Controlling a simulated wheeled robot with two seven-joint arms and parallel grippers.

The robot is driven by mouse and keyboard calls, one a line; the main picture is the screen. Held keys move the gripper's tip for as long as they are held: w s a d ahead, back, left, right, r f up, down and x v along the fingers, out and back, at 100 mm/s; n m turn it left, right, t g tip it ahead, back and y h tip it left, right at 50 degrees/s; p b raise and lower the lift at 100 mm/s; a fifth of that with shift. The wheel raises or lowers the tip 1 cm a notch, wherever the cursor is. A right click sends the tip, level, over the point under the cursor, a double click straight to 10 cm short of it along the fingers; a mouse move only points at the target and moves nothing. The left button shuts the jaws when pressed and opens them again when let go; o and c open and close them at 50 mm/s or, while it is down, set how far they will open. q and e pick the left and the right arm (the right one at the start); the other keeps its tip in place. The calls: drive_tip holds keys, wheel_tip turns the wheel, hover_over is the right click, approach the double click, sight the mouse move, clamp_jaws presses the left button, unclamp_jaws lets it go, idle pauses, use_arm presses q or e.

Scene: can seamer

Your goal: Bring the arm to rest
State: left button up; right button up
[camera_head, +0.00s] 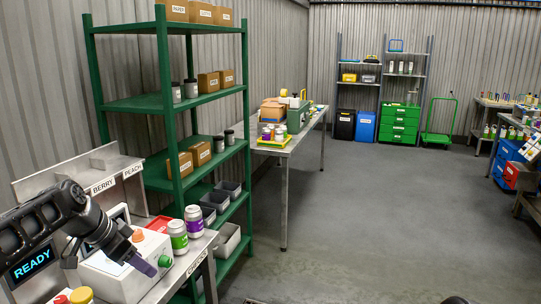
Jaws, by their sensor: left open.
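My left arm comes in from the left as a dark jointed arm over the metal bench (178,278). Its gripper (140,264) is open and seems empty, pointing down and right in front of the white machine housing (118,284). A screen at the left reads READY (32,263). Two cans stand upright on the bench to the right of the gripper, apart from it: one with a green label (178,238) and one with a purple label (194,222). My arm hides part of the machine. My right gripper is not in view.
A green shelf rack (170,105) with boxes, cans and grey bins stands just behind the bench. A second metal table (286,150) stands farther back. A green drawer cabinet (399,125) and green trolley (437,137) are at the far wall. The middle floor is clear.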

use_arm(q)
drive_tip(key=w+d+f+n, duration=0.3)
drive_tip(key=f+n, duration=0.1)
drive_tip(key=f, duration=0.8)
drive_tip(key=s+d+f+n, duration=0.2)
drive_tip(key=s+d+f, duration=0.15)
drive_tip(key=f, duration=0.45)
drive_tip(key=s+d+f+n, duration=0.25)
drive_tip(key=d+f, duration=0.25)
drive_tip(key=f, duration=0.4)
drive_tip(key=s+d+f+g, duration=0.1)
drive_tip(key=s+d+f, duration=0.2)
drive_tip(key=s, duration=0.6)
drive_tip(key=s+d+f+n+g, duration=0.1)
drive_tip(key=s+d+f+g, duration=0.1)
drive_tip(key=s+d+f, duration=0.2)
drive_tip(key=s+d+f+g, duration=0.1)
drive_tip(key=s+d+f, duration=0.3)
drive_tip(key=s, duration=1.2)
wheel_tip(320, 180, down, 5)
drive_tip(key=shift+d+r+h, duration=0.15)
drive_tip(key=shift+d+h, duration=0.05)
drive_tip(key=shift+h, duration=0.2)
drive_tip(key=shift+w+n, duration=0.1)
drive_tip(key=shift+n, duration=0.15)
